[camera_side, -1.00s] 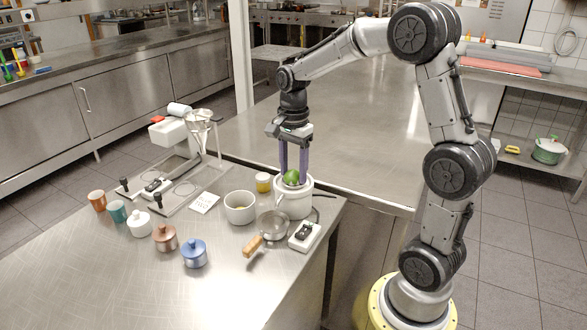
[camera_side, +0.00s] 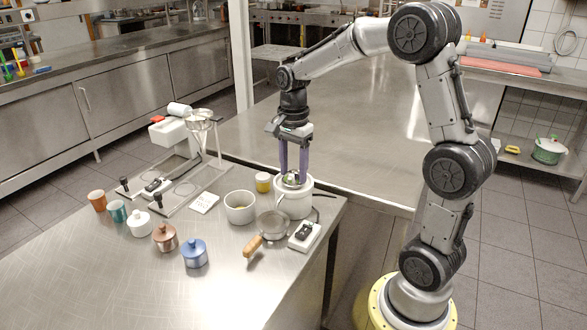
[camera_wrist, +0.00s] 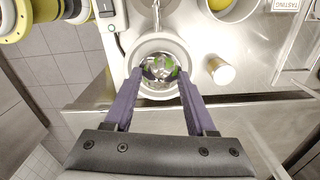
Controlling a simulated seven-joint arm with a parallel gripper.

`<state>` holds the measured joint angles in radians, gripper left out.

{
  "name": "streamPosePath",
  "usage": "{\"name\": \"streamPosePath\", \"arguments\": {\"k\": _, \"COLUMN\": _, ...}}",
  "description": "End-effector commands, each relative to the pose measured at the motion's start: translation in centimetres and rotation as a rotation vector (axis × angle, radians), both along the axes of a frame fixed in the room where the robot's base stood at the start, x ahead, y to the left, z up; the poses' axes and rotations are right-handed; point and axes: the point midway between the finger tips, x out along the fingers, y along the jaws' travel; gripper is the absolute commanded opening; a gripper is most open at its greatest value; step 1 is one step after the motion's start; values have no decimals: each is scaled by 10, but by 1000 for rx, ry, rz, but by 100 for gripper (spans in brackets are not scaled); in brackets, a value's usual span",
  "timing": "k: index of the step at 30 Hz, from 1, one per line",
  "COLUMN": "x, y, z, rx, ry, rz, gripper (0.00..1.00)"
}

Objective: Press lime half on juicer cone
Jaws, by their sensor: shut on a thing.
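The white juicer (camera_side: 294,206) stands at the back right corner of the steel table. My gripper (camera_side: 293,178) points straight down over it, its two purple fingers reaching into the juicer's top. In the wrist view, the fingertips of my gripper (camera_wrist: 161,76) sit inside the juicer's round rim (camera_wrist: 187,54). Between them is the lime half (camera_wrist: 168,64), seen as green patches amid shiny grey metal at the juicer's centre. The fingers are shut on it. The cone is not clearly distinguishable, and how the lime meets it is hidden.
A wood-handled strainer (camera_side: 270,226) and a switch box (camera_side: 305,236) lie in front. Several lidded pots and cups line the left. The table's front is clear.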

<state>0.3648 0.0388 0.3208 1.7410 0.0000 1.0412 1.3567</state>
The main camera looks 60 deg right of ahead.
Motion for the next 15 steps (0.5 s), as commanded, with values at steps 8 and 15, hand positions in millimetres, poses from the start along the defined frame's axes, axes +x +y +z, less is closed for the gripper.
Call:
{"name": "streamPosePath", "arguments": {"k": 8, "x": 0, "y": 0, "z": 19, "rx": 0, "ry": -2, "rz": 0, "gripper": 16}}
{"name": "streamPosePath", "arguments": {"k": 15, "x": 0, "y": 0, "z": 36, "rx": 0, "ry": -2, "rz": 0, "gripper": 16}}
